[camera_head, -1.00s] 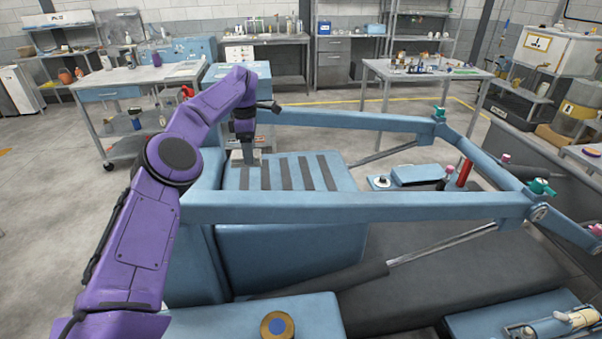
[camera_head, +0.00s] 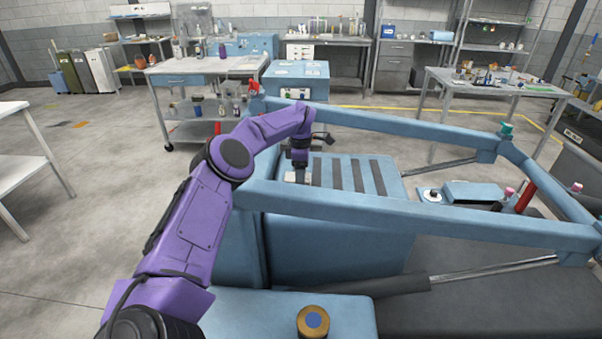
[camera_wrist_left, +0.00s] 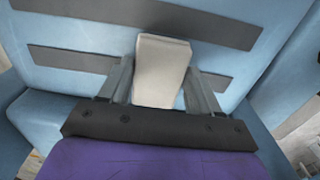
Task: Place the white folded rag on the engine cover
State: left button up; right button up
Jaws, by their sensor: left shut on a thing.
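The white folded rag (camera_wrist_left: 161,70) is between the two fingers of my left gripper (camera_wrist_left: 160,84) in the left wrist view, and the fingers are shut on it. In the head view my left gripper (camera_head: 298,172) points down at the left end of the blue engine cover (camera_head: 347,168) with dark stripes. The rag shows there only as a small pale patch (camera_head: 290,177). The engine cover also fills the background of the left wrist view (camera_wrist_left: 75,90). I cannot tell whether the rag touches the cover. My right gripper is not in view.
A blue frame bar (camera_head: 400,212) runs in front of the cover, and another bar (camera_head: 400,127) runs behind it. A gold cap with a blue centre (camera_head: 313,321) stands on the near blue block. A workbench (camera_head: 200,68) and a side table (camera_head: 500,85) stand behind.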

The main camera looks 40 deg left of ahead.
pick_arm(q)
jog(key=o, duration=0.6)
jog(key=shift+w+f, duration=0.1)
jog(key=shift+f, duration=0.05)
jog(key=o, duration=0.3)
jog(key=shift+w+f, duration=0.1)
jog(key=shift+w, duration=0.05)
notch_tip(320, 180, up, 13)
jog(key=shift+f+p, duration=0.1)
jog(key=shift+p, duration=0.3)
jog(key=shift+s+a, duration=0.1)
jog(key=shift+s, duration=0.1)
